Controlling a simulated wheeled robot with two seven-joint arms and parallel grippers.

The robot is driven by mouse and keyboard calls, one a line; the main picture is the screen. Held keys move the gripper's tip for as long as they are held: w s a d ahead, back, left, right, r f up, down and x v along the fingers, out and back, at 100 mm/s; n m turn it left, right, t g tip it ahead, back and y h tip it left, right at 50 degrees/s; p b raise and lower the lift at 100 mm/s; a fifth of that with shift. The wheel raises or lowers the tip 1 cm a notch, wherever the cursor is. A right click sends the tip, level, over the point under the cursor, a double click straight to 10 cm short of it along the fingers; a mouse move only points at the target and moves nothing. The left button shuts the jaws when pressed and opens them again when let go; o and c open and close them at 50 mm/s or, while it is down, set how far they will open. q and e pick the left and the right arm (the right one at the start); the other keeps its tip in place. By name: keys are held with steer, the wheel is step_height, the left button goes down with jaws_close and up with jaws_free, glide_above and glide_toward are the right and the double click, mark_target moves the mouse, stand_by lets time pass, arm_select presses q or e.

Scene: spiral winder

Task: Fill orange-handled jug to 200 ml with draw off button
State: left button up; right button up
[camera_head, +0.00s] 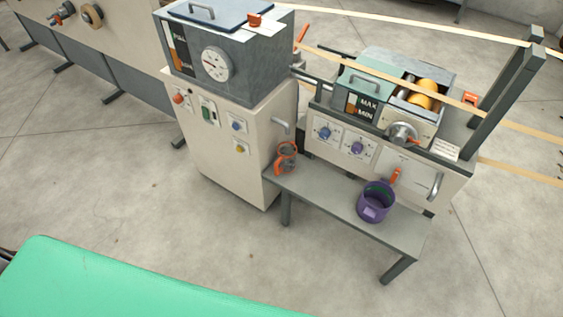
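The orange-handled jug (290,158) is small and grey, and stands upright at the left end of a low grey bench (325,195), beside the left cabinet. The jug's inside and fill level are too small to read. The left cabinet (235,160) carries a red knob (180,98), a green switch (208,114), a blue button (237,126) and a yellow button (241,148). Their labels are unreadable, so I cannot tell which is the draw off button. Neither gripper is in view.
A purple container (376,205) stands on the bench's right part, below an orange lever (395,177). The right machine (440,182) has a blue knob (324,133) and a purple knob (357,148). Pale strips cross above it. The concrete floor (170,215) before the cabinet is clear.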

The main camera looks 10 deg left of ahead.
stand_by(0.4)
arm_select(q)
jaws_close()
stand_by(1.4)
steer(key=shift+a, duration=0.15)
